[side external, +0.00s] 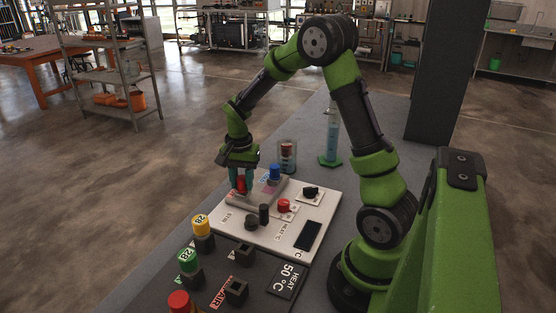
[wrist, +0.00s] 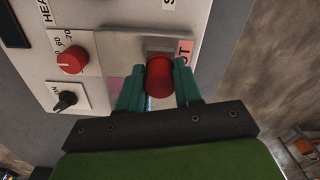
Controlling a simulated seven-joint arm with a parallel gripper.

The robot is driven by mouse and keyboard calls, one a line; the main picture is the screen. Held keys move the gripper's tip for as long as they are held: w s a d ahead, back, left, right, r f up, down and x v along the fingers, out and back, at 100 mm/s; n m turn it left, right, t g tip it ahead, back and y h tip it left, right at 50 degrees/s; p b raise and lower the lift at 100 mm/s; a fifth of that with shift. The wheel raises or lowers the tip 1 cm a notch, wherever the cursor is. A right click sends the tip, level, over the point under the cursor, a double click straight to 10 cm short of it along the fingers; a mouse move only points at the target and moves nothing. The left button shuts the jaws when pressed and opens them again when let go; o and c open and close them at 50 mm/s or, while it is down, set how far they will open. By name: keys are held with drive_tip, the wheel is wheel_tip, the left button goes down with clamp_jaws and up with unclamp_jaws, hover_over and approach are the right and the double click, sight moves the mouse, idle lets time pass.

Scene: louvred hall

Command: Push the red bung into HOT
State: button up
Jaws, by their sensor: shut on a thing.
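The red bung (side external: 241,184) is held between the teal fingers of my gripper (side external: 241,181), over the near-left end of a raised grey block on the white panel (side external: 262,239). In the wrist view the red bung (wrist: 159,76) shows between the two fingers (wrist: 158,88), beside a red-pink label (wrist: 185,50) reading "OT", its first letter hidden by a finger. The fingers hide the bung's lower end, so I cannot tell whether it is in a socket. A blue bung (side external: 275,172) stands at the far end of the block.
A red knob (side external: 284,205), black knobs and a dark display (side external: 308,235) are on the panel. A glass beaker (side external: 287,156) and a blue cylinder (side external: 332,136) stand behind.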

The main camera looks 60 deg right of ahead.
sight(242, 177)
idle(0.3)
drive_tip(key=o, duration=1.1)
drive_tip(key=shift+r, duration=2.45)
